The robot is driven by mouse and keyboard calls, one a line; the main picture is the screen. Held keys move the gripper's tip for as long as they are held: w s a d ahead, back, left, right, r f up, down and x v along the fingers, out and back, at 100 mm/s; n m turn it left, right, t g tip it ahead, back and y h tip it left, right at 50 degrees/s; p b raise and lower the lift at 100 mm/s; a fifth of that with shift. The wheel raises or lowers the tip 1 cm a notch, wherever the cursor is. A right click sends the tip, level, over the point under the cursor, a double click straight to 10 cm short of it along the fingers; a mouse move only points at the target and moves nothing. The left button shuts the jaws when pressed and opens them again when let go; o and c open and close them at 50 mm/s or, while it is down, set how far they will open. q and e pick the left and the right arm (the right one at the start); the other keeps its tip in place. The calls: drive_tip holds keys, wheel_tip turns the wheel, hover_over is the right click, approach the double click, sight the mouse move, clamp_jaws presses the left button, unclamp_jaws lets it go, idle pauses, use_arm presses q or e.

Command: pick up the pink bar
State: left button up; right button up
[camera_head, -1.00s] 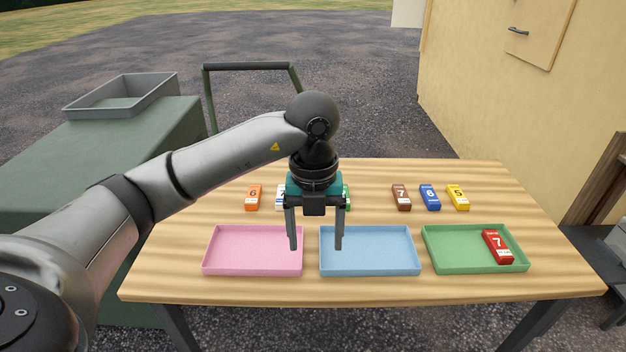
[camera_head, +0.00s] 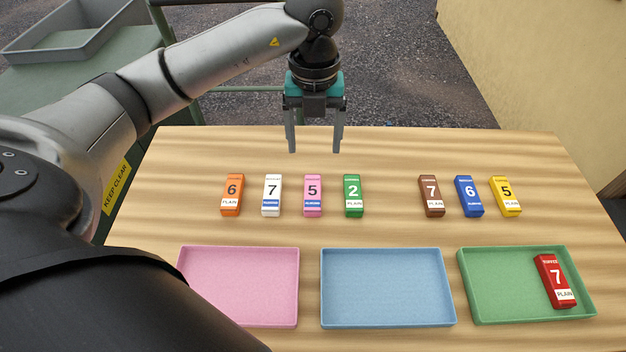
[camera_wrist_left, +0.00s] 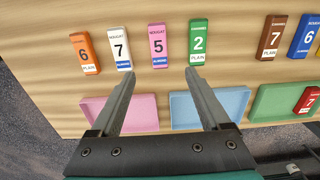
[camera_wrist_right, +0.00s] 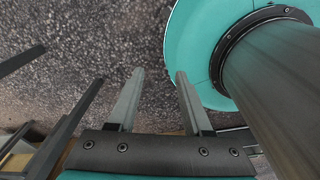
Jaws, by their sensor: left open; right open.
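The pink bar (camera_head: 313,194) stands in a row on the wooden table, between a white bar (camera_head: 271,195) and a green bar (camera_head: 353,195). It bears a 5 and a blue band at its lower end. The left wrist view shows the pink bar (camera_wrist_left: 157,45) with "NOUGAT" on it, beyond and between the fingertips. My left gripper (camera_head: 315,151) is open and empty, apart from the bar, in the air above the table's far side. My right gripper (camera_wrist_right: 156,75) is open and empty in the right wrist view, with dark gravel beyond it.
An orange bar (camera_head: 232,195) stands left; brown (camera_head: 431,196), blue (camera_head: 469,196) and yellow (camera_head: 505,196) bars stand right. Nearer are a pink tray (camera_head: 240,324), a blue tray (camera_head: 388,325) and a green tray (camera_head: 500,320) holding a red bar (camera_head: 555,281).

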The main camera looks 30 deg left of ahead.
use_arm(q)
drive_tip(key=b, duration=0.1)
hover_over(312, 194)
wheel_tip(312, 194, down, 8)
drive_tip(key=shift+w+d+f, duration=0.1)
drive_tip(key=shift+d, duration=0.05)
drive_tip(key=shift+f, duration=0.6)
wheel_tip(312, 194, down, 5)
drive_tip(key=shift+r+b, duration=0.15)
drive_tip(key=shift+b, duration=0.4)
use_arm(e)
drive_tip(key=shift+s+d+f, duration=0.15)
drive_tip(key=shift+f, duration=0.4)
drive_tip(key=shift+s+d+f, duration=0.1)
drive_tip(key=shift+s+f, duration=0.05)
drive_tip(key=shift+f, duration=0.4)
use_arm(q)
drive_tip(key=shift+c, duration=0.2)
drive_tip(key=shift+r, duration=0.1)
clamp_jaws()
use_arm(e)
drive_tip(key=shift+a, duration=0.1)
